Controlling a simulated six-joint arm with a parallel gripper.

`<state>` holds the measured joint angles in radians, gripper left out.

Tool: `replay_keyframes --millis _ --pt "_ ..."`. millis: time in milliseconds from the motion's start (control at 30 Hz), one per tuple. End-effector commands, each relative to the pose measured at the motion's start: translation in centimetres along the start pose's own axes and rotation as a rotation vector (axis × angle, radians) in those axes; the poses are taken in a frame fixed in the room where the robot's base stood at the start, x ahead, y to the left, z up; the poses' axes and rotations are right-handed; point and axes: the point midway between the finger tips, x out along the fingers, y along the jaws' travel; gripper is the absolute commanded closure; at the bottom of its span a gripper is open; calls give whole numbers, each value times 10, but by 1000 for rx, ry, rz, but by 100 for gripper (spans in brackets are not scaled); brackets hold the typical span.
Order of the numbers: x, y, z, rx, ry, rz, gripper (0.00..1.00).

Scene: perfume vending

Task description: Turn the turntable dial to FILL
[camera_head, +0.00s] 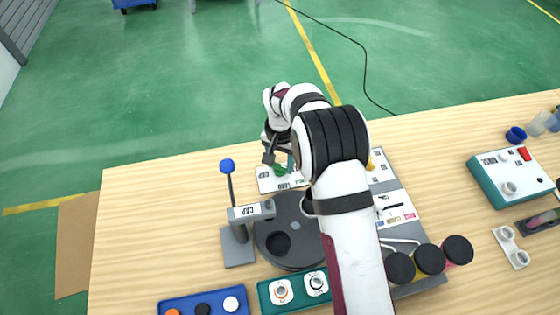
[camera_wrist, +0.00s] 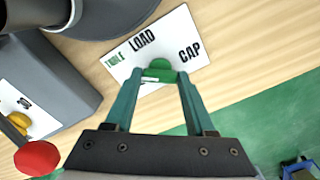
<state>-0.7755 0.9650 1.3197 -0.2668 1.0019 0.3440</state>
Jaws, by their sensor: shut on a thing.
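The turntable dial is a small green knob (camera_wrist: 158,66) on a white plate (camera_wrist: 183,28). LOAD and CAP are readable on the plate in the wrist view. I see no FILL label there; part of the plate is covered by the knob and fingers. My gripper (camera_wrist: 159,78) has its two teal fingers closed on the knob, one on each side. In the head view my gripper (camera_head: 283,163) comes down onto the green knob (camera_head: 279,170) behind the turntable. The dark grey turntable (camera_head: 278,225) is partly hidden by my arm. Which label the knob points to I cannot tell.
A CAP press (camera_head: 238,240) with a blue-knobbed lever (camera_head: 227,166) stands left of the turntable. A grey machine (camera_wrist: 45,85) with a red knob (camera_wrist: 37,158) is close by. Blue (camera_head: 178,306) and teal (camera_head: 266,297) trays lie in front. Dark-capped cylinders (camera_head: 429,259) stand right.

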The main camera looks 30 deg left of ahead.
Motion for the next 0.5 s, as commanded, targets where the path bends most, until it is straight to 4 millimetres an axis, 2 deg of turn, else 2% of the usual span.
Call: replay_keyframes --millis 500 --pt "-1 0 -1 -437 4 0 100"
